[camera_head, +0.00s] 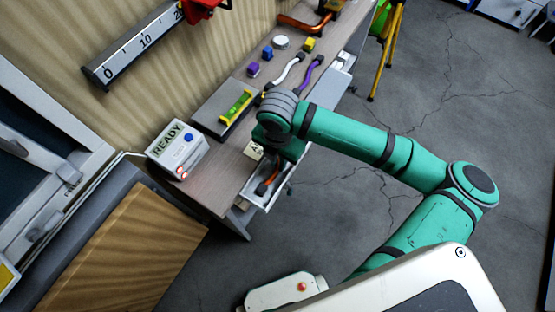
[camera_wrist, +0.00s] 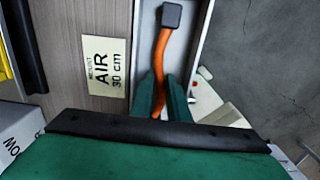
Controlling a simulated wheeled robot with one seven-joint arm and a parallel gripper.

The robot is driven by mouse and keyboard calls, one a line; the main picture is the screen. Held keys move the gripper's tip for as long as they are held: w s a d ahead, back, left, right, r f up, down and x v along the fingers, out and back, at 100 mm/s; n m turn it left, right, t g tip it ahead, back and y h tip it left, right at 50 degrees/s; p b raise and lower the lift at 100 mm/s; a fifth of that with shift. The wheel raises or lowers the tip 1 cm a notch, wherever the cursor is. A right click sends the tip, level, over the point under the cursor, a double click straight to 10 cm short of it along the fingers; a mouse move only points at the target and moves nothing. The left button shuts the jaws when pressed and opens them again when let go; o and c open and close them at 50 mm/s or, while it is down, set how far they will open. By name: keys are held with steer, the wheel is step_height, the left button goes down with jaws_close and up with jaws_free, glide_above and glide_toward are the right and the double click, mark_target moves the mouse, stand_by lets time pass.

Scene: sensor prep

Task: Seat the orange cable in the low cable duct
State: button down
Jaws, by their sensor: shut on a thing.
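The orange cable (camera_wrist: 161,62) has a grey block-shaped end (camera_wrist: 172,15) and runs down between the fingers of my gripper (camera_wrist: 163,98) in the wrist view. My gripper is shut on the cable. The cable lies over the pale, low-walled cable duct (camera_wrist: 146,45); I cannot tell whether it rests on the duct floor. In the head view, part of the orange cable (camera_head: 268,178) shows below my gripper (camera_head: 268,160), over the duct (camera_head: 254,197) at the table's front edge. The cable's lower end is hidden in the wrist view by my gripper.
A label reading "AIR 30 cm" (camera_wrist: 103,65) lies left of the duct. A white READY box (camera_head: 177,150) stands at the table's near end. A yellow-green level (camera_head: 236,106), a white cable (camera_head: 289,70) and a purple cable (camera_head: 310,74) lie farther along the table.

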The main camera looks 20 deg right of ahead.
steer(key=shift+f, duration=0.35)
stand_by(0.3)
steer(key=c, duration=1.2)
jaws_free()
steer(key=shift+o, duration=0.4)
steer(key=shift+w+r, duration=0.15)
steer(key=shift+r, duration=3.35)
